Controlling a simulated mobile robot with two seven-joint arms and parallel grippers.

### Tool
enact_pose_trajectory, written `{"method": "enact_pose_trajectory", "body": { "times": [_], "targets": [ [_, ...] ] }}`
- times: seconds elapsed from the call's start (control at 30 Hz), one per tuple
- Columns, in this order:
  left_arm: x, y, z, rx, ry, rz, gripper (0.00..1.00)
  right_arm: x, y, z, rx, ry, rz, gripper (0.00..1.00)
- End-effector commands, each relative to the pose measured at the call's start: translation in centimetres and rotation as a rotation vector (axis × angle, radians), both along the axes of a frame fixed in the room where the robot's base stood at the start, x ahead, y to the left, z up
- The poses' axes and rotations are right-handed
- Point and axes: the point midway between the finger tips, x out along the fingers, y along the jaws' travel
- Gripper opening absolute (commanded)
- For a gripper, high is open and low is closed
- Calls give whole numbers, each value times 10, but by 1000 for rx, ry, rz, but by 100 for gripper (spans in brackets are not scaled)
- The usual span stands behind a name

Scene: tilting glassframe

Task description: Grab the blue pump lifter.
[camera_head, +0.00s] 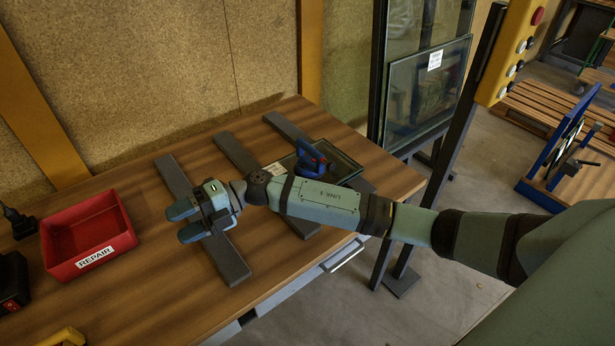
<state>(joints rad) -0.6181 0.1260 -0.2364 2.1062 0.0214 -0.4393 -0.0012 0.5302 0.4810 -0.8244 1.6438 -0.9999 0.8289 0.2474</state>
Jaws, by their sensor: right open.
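The blue pump lifter (310,156) sits on a small glass pane (344,166) on the workbench, behind my right forearm. Its lower part is partly hidden by the arm. My right gripper (182,223) is open and empty, over the leftmost dark bar on the bench. It is well to the left of the lifter and nearer the front, its fingers pointing left, away from the lifter. My left gripper is not in view.
Several dark bars (173,172) lie across the wooden bench (150,270). A red REPAIR bin (88,228) stands at the left, with a black device (12,283) beside it. Glass panes (425,95) and a yellow button post (508,50) stand at the right.

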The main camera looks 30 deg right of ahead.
Motion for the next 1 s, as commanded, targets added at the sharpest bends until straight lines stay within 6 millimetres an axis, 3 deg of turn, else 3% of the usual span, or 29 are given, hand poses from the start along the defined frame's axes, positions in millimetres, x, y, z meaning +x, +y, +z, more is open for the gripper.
{"method": "enact_pose_trajectory", "body": {
  "times": [0.03,0.17,0.33,0.5,0.6,0.7,0.87,1.0],
  "targets": [
    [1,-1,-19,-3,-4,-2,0,12,-10,-18,-104,-69,57,56],
    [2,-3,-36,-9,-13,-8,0,37,-44,-43,-390,-195,189,56],
    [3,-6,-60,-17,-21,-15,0,83,-121,-60,-808,-290,279,56],
    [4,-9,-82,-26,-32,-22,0,128,-224,-44,-1239,-287,270,56],
    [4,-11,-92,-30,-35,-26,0,144,-282,-22,-1451,-245,227,56],
    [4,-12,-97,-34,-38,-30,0,151,-326,1,-1605,-195,178,56],
    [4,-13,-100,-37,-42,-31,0,152,-362,23,-1727,-139,130,56],
    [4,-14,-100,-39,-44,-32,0,152,-370,13,-1744,-128,125,56]
  ]
}}
